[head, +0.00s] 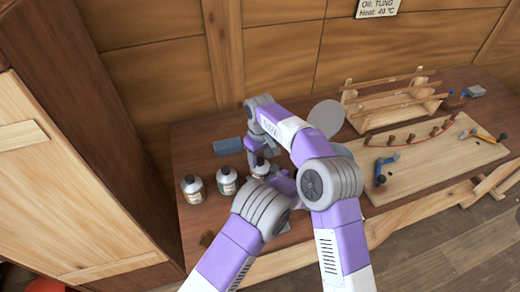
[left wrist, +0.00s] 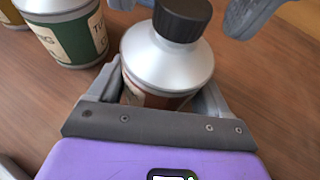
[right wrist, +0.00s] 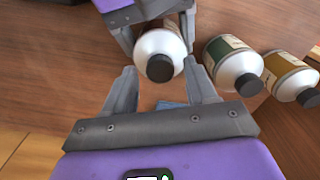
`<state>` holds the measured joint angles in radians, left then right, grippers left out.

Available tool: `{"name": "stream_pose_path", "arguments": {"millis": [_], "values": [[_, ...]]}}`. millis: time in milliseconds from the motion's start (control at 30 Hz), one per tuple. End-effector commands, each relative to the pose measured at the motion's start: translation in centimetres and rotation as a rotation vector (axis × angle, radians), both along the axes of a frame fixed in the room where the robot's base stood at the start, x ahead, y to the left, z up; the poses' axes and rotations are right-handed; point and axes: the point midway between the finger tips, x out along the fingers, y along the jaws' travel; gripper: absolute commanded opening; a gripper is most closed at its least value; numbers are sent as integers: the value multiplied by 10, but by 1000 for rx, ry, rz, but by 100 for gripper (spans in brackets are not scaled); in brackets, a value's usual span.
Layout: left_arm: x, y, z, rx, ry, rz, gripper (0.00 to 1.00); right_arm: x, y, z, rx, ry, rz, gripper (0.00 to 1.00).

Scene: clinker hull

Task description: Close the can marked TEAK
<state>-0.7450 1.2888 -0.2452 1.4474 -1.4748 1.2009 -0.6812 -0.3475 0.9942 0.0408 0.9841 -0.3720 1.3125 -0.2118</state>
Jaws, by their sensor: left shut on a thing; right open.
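A silver can with a dark red label (left wrist: 165,65) stands on the bench in my left gripper (left wrist: 163,92), which is shut around its body. Its lettering is hidden, so I cannot read TEAK on it. A black cap (right wrist: 160,68) sits on its neck; I cannot tell how tight it is. My right gripper (right wrist: 163,80) is open, its fingers apart on either side of the cap and not visibly touching it. In the head view this can (head: 259,167) is partly covered by my arms.
A green-labelled can (right wrist: 235,65), lettering partly readable, and a yellow-brown-labelled can (right wrist: 290,75) stand beside it, both capped. A blue block (head: 227,146) lies behind. A wooden board (head: 430,165) with clamps and a wooden rack (head: 395,105) fill the right. A wall sign (head: 377,7) reads Oil: TUNG.

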Motion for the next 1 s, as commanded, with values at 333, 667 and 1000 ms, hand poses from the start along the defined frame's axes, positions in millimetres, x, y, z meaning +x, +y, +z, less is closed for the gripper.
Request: {"name": "stream_pose_path", "arguments": {"millis": [333, 667, 1000], "values": [[0, 0, 1, 0, -1, 0, 0, 0, 0, -5, -1, 1, 0, 57], [0, 0, 1, 0, -1, 0, 0, 0, 0, -4, -1, 1, 0, 8], [0, 0, 1, 0, -1, 0, 0, 0, 0, -4, 0, 1, -144, 0]]}}
